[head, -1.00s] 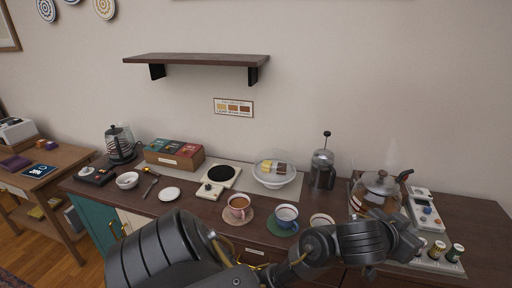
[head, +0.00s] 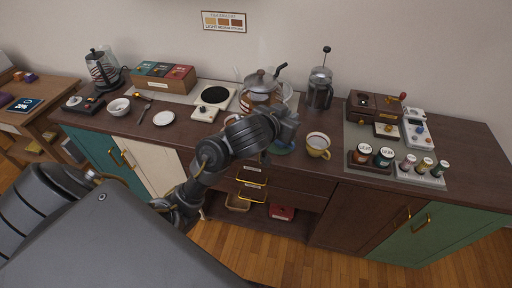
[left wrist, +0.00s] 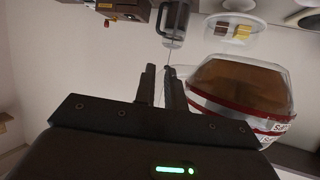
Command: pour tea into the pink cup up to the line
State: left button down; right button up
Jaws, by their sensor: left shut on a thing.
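The glass teapot (head: 262,88) with brown tea stands out over the middle of the counter in the head view, looking about upright. It fills the right of the left wrist view (left wrist: 240,85), with a red and white band around it. My left gripper (head: 288,115) is shut on the teapot at its near right side; the grip point itself is hard to see. Its fingers (left wrist: 160,72) show close together in the left wrist view. The pink cup (head: 232,119) is just left of my forearm, mostly hidden, so its level and line cannot be read. My right gripper is not in view.
A yellow cup (head: 318,145) stands right of my gripper. A green saucer (head: 283,148) is mostly hidden under it. A French press (head: 319,88) stands behind. Jars (head: 384,156) and a wooden box (head: 375,106) are at right, a tea box (head: 165,77) at left.

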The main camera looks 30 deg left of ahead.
pick_arm(q)
jog(key=s+a+f+m+h+p, duration=0.1)
jog(key=s+a+f+m+h, duration=0.1)
jog(key=f, duration=0.3)
jog(key=s+a+f+m+g+h+p, duration=0.1)
jog(key=s+f+m+h, duration=0.1)
jog(key=s+f, duration=0.3)
jog(key=shift+a+h, duration=0.35)
jog(key=shift+h, duration=0.25)
jog(key=shift+f, duration=0.45)
jog(key=shift+s+d+f+b, duration=0.1)
jog(key=shift+f+b, duration=1.55)
jog(key=shift+b, duration=0.4)
jog(key=shift+s+d+r+n+g+h+p, duration=0.1)
jog(key=shift+r+n+g+h+p, duration=0.2)
jog(key=shift+r+p, duration=0.8)
jog(key=shift+d+r+n+g+h+p, duration=0.1)
jog(key=shift+r+n+p, duration=0.25)
jog(key=shift+r+p, duration=0.7)
jog(key=shift+s+r+n+g+h+p, duration=0.1)
jog(key=shift+r+n+g+p, duration=0.4)
jog(key=shift+p, duration=0.95)
jog(key=shift+n+h, duration=0.5)
jog(key=shift+n, duration=0.15)
jog(key=shift+w+a+r+p, duration=0.15)
jog(key=shift+r+p, duration=0.9)
jog(key=shift+r, duration=0.25)
jog(key=shift+w+a+r+p, duration=0.1)
jog(key=shift+a+r+p, duration=0.05)
jog(key=shift+r+p, duration=1)
